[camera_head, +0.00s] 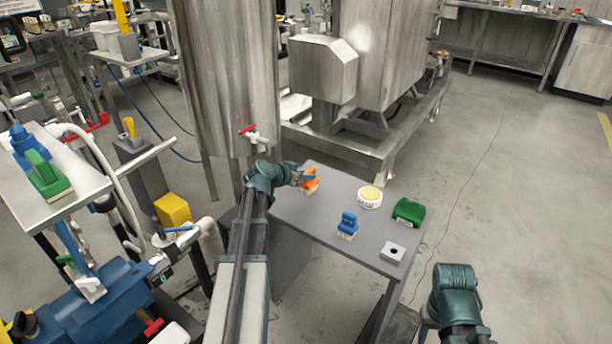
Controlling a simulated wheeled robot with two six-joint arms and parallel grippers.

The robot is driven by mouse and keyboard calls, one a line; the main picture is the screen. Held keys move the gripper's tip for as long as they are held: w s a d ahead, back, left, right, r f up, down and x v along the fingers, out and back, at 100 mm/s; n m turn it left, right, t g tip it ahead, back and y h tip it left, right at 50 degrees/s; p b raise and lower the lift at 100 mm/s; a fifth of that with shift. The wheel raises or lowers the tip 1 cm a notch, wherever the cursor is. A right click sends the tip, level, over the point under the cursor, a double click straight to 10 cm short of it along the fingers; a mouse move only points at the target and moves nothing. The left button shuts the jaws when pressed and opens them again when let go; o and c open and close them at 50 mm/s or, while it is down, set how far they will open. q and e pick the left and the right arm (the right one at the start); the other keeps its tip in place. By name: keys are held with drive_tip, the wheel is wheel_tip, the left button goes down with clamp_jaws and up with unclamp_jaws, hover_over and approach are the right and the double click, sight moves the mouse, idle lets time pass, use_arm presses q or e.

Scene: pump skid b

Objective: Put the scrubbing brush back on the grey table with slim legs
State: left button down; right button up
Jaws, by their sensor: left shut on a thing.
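A scrubbing brush (311,184) with an orange body and pale bristles is at the back left part of a grey table (323,225). My left gripper (304,178) is shut on this brush, over the tabletop. I cannot tell whether the bristles touch the surface. The gripper hides part of the brush. The table has a flat grey top, and a slim leg shows at its front right. My right arm is at the lower right, beside the table, and its fingers do not show.
On the same table are a blue brush (348,223), a round white tub with a yellow top (370,196), a green block-like item (408,211) and a grey block with a hole (393,251). A steel tank (225,80) stands behind. The table's front left is bare.

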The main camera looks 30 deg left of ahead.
use_arm(q)
drive_tip(key=shift+f, duration=0.2)
drive_tip(key=c, duration=0.7)
unclamp_jaws()
drive_tip(key=shift+p+v, duration=3.2)
drive_tip(key=shift+v, duration=3.7)
